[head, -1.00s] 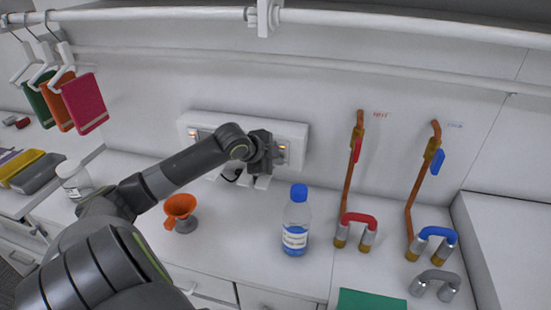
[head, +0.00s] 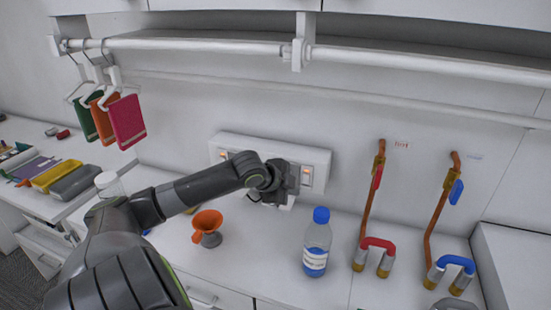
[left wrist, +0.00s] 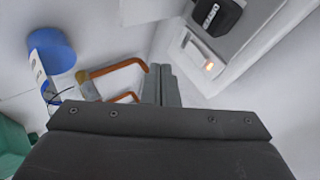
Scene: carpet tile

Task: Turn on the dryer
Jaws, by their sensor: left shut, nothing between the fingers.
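No dryer can be made out in these views. A long white socket panel (head: 318,158) is fixed to the back wall, with small lit orange switches at its left and right ends. My left gripper (head: 291,180) is in front of its right part, hiding the middle of it. In the left wrist view my left gripper's fingers (left wrist: 161,84) are closed together and empty. A switch with a glowing orange light (left wrist: 208,66) and a black plug (left wrist: 216,17) are to the right of the fingertips there. Whether the fingers touch the panel cannot be told. My right gripper is out of view.
Copper pipes with a red valve (head: 377,176) and a blue valve (head: 456,192) run up the wall at right.

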